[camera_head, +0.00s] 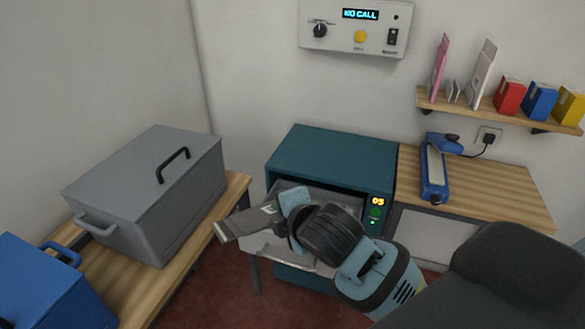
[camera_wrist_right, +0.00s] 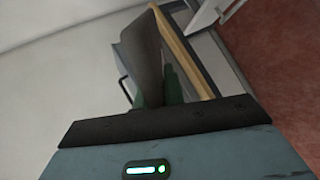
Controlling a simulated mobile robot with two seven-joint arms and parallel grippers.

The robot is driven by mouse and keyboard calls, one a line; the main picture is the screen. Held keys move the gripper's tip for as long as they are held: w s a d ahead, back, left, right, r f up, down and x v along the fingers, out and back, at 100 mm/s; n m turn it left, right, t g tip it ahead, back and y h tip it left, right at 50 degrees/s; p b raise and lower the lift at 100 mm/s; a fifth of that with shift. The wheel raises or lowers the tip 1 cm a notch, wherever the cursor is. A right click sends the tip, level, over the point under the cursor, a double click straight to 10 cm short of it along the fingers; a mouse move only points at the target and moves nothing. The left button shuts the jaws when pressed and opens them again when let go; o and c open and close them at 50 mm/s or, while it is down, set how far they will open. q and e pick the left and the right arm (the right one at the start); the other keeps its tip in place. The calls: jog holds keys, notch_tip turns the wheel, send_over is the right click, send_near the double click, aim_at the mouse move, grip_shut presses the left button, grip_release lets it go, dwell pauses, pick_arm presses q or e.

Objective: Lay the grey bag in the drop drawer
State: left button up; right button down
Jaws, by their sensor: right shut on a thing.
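My right gripper (camera_head: 275,215) reaches in from the lower right and points left, in front of the teal drop cabinet (camera_head: 335,155). It is shut on a flat grey thing, which looks like the grey bag (camera_head: 243,222); in the right wrist view the grey bag (camera_wrist_right: 145,50) rises from the jaws. The drop drawer (camera_head: 285,253) is pulled out of the cabinet. The gripper and bag hang in front of it and hide part of its inside. I cannot tell whether the bag touches the drawer. My left gripper is not in view.
A grey lidded box (camera_head: 150,190) and a blue box (camera_head: 45,285) stand on the wooden bench at left. A blue tool (camera_head: 433,175) stands on the right counter (camera_head: 490,190). A shelf (camera_head: 480,112) with small boxes hangs above it. A control panel (camera_head: 355,25) is on the wall.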

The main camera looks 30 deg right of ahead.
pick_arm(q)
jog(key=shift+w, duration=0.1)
pick_arm(e)
jog(key=w+d+f+m+g+h, duration=0.2)
jog(key=w+d+m+g+h, duration=0.1)
jog(key=w+d+m+h, duration=0.2)
jog(key=w+d+f+m+g+h, duration=0.3)
jog(key=w+d+m+h, duration=0.2)
jog(key=w+d, duration=0.5)
jog(key=shift+d+m+h, duration=0.2)
jog(key=shift+m+h, duration=0.2)
jog(key=shift+m, duration=0.9)
jog(key=shift+f, duration=0.1)
